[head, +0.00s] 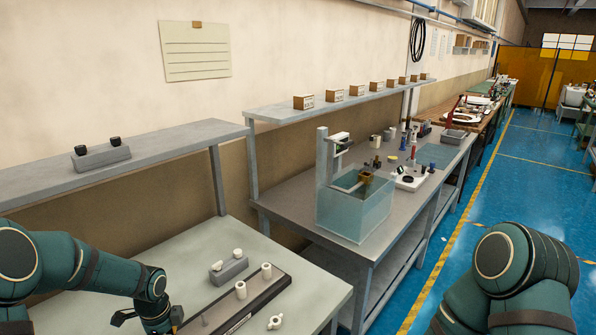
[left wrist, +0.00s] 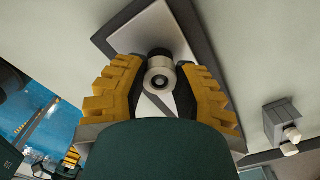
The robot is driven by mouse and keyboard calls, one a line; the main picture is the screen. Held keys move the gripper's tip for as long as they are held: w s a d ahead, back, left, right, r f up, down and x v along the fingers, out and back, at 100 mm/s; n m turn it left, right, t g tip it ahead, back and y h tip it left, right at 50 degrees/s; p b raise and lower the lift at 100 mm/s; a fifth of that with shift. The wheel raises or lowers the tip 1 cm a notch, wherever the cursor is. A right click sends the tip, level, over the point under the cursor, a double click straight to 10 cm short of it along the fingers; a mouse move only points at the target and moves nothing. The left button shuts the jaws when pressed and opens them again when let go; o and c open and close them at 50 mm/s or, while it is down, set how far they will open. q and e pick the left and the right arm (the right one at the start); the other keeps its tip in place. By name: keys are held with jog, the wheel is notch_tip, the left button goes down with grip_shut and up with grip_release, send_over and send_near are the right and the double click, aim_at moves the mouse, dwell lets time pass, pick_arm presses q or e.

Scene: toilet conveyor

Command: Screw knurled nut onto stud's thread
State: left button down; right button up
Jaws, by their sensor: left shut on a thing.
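In the left wrist view, my left gripper (left wrist: 161,82) is shut on a pale round metal piece with a dark centre, which looks like the knurled nut (left wrist: 159,90). A dark round end (left wrist: 160,53) shows right behind it, over a light plate with a dark border (left wrist: 128,38). I cannot tell whether the nut is on a thread. In the head view, my left gripper (head: 160,322) is at the bottom edge, partly cut off, left of a dark board (head: 262,296) with upright pegs. A yellow and dark gripper, apparently my right one (left wrist: 70,158), is small in the wrist view; its jaw state is unclear.
A grey block with two white knobs (head: 229,270) stands behind the board; it also shows in the wrist view (left wrist: 285,118). A small white winged part (head: 275,322) lies on the table. A water tank (head: 354,211) stands on the farther bench. The table's left rear is clear.

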dwell(0.3)
pick_arm(q)
jog(key=m+p, duration=0.2)
jog(key=m, duration=0.2)
jog(key=shift+f+m+p, duration=0.1)
jog(key=shift+m+p, duration=0.25)
jog(key=shift+m, duration=0.25)
jog(key=shift+m+p, duration=0.7)
jog(key=shift+m, duration=0.4)
jog(key=shift+m+p, duration=0.8)
jog(key=shift+m, duration=0.6)
